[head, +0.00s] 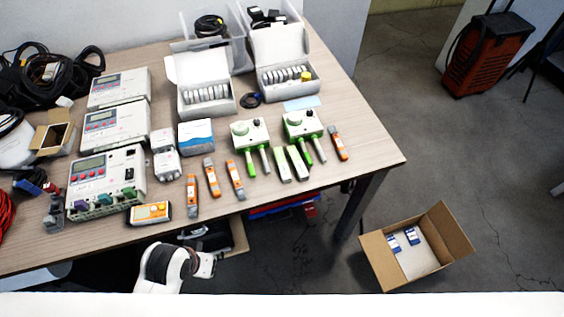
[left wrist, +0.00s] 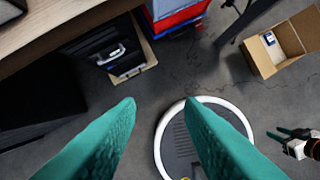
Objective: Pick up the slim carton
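A small blue-and-white carton (head: 196,137) stands on the table in front of the open white boxes. Two smaller blue-and-white packs, one on the left (head: 393,243) and one on the right (head: 412,236), lie in the open cardboard box (head: 439,266) on the floor. I cannot tell for certain which is the slim carton. My left gripper (left wrist: 158,103) is open and empty, its teal fingers wide apart above the floor, off the table's front edge. My right gripper (left wrist: 282,134) shows small at the right of the left wrist view, its fingers apart and empty.
The table (head: 365,140) holds meters, orange testers, green-handled devices and slim white-green pieces close together. White bins stand at its back. A table leg (head: 359,207) stands left of the cardboard box. A red-black machine (head: 486,54) stands far right. The floor between is clear.

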